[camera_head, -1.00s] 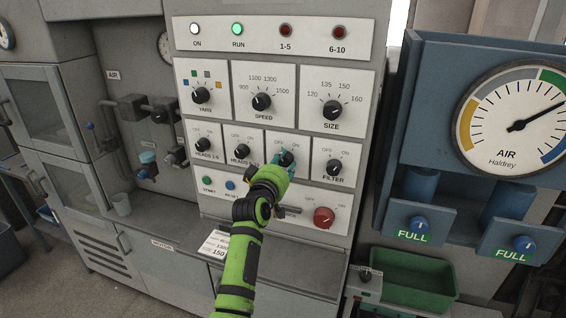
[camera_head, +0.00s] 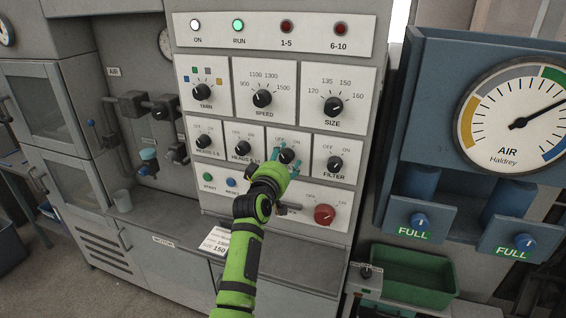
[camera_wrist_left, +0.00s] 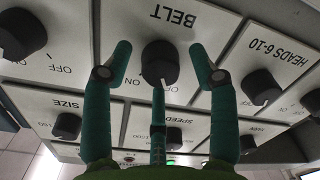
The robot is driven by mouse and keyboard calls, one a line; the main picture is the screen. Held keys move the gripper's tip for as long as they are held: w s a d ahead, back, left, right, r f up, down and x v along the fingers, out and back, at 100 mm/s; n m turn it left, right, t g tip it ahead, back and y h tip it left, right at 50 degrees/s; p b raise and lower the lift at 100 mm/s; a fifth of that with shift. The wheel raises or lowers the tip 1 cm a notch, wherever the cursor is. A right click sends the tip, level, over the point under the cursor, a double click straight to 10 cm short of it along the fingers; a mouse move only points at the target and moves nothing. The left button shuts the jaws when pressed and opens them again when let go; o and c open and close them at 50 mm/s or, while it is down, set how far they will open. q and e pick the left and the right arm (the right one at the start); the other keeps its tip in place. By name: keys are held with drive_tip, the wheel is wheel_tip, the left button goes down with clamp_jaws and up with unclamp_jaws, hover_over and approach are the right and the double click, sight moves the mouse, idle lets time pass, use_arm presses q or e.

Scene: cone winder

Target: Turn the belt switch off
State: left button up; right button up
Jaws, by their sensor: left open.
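The belt switch is a round black knob (camera_wrist_left: 160,63) under the upside-down word BELT in the left wrist view. In the head view the knob (camera_head: 287,156) shows partly, between the OFF and ON marks. Its white pointer is small, and I cannot tell which mark it is at. My left gripper (camera_head: 280,164) is at the knob. In the left wrist view its teal fingers (camera_wrist_left: 160,70) are spread open, one on each side of the knob with a gap, and another at its edge from below. My right gripper is out of view.
The HEADS 6-10 knob (camera_head: 242,148) and FILTER knob (camera_head: 334,163) sit close on either side. The SPEED knob (camera_head: 262,98) is above. A green bin (camera_head: 412,277) stands lower right.

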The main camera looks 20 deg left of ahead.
use_arm(q)
drive_tip(key=s, duration=0.7)
drive_tip(key=shift+s+r, duration=0.15)
drive_tip(key=shift+s, duration=0.1)
